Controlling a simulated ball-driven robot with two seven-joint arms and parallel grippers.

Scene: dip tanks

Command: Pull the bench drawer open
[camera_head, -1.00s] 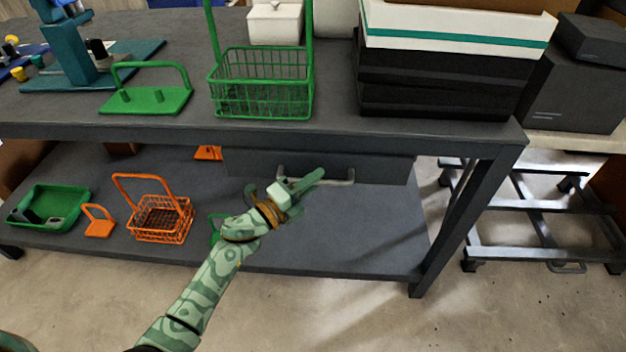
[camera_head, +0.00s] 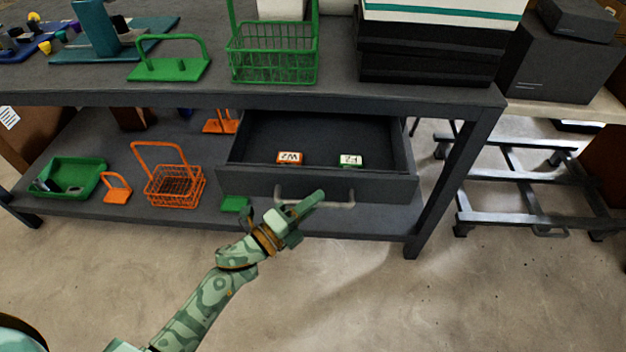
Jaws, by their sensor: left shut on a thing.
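The bench drawer (camera_head: 245,182) is a dark grey box under the bench top. It stands pulled out towards me, and its inside shows. Its light grey bar handle (camera_head: 340,204) is on the front panel. My left gripper (camera_head: 306,208) is shut on the handle, and its fingers hide part of the bar. Inside the drawer lie a small red-orange block (camera_head: 289,158) and a small green block (camera_head: 350,160), both with white labelled tops. My right gripper is not in view.
The bench top (camera_head: 215,92) holds a green wire basket (camera_head: 273,55) and black boxes (camera_head: 430,58). The lower shelf holds an orange basket (camera_head: 174,187) and a green tray (camera_head: 85,178). A wheeled frame (camera_head: 520,180) stands to the right. The floor in front is clear.

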